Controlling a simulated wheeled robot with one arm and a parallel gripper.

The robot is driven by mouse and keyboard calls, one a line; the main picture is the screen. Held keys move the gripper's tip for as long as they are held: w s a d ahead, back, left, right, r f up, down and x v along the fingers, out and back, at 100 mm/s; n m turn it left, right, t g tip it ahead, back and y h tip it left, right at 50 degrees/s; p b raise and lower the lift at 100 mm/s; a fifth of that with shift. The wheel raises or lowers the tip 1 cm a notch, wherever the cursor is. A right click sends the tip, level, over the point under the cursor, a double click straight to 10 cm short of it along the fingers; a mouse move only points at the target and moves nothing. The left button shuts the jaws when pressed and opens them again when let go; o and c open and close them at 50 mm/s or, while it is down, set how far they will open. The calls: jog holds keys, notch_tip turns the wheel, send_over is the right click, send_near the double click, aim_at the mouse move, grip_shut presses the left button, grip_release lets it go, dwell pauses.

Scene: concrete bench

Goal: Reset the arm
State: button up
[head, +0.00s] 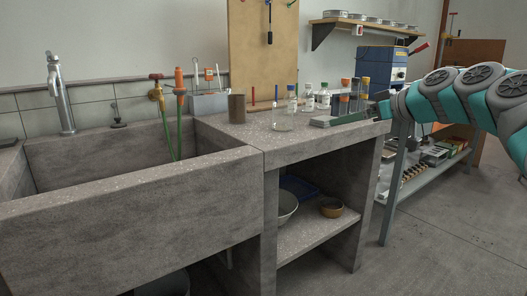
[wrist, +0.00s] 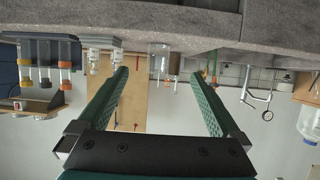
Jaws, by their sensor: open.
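My arm reaches in from the right edge in the head view, and its front end is beside the right end of the concrete bench (head: 240,137). My gripper (wrist: 163,95) shows in the wrist view with its two green fingers spread wide apart and nothing between them. The wrist picture is upside down, with the bench edge (wrist: 200,25) along its top. In the head view the fingers are too small and too far aside to make out.
A concrete sink (head: 130,205) with a tap (head: 61,95) stands on the left. A blue device (head: 382,65) is behind. Floor at right is clear.

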jog(key=s+a+f+g+h+p, duration=0.1)
jog(key=s+a+f+g, duration=0.2)
jog(key=s+a+f, duration=0.5)
jog(key=s+a+f+g+h+p, duration=0.1)
jog(key=s+a+f+g+p, duration=0.2)
jog(key=s+a, duration=0.5)
jog(key=s+d+f+m+g+h, duration=0.2)
jog(key=s+f, duration=0.4)
jog(key=s, duration=0.3)
jog(key=s+d+f+m+g+h, duration=0.1)
jog(key=s+d+f, duration=0.3)
jog(key=s, duration=0.6)
jog(key=s+d+f+m+g+h+p, duration=0.1)
jog(key=s+d+f+m+g+h, duration=0.1)
jog(key=s+f, duration=0.6)
jog(key=shift+s+d+f+m+g+h, duration=0.3)
jog(key=shift+s+d+m+g, duration=0.35)
jog(key=shift+s+m, duration=0.3)
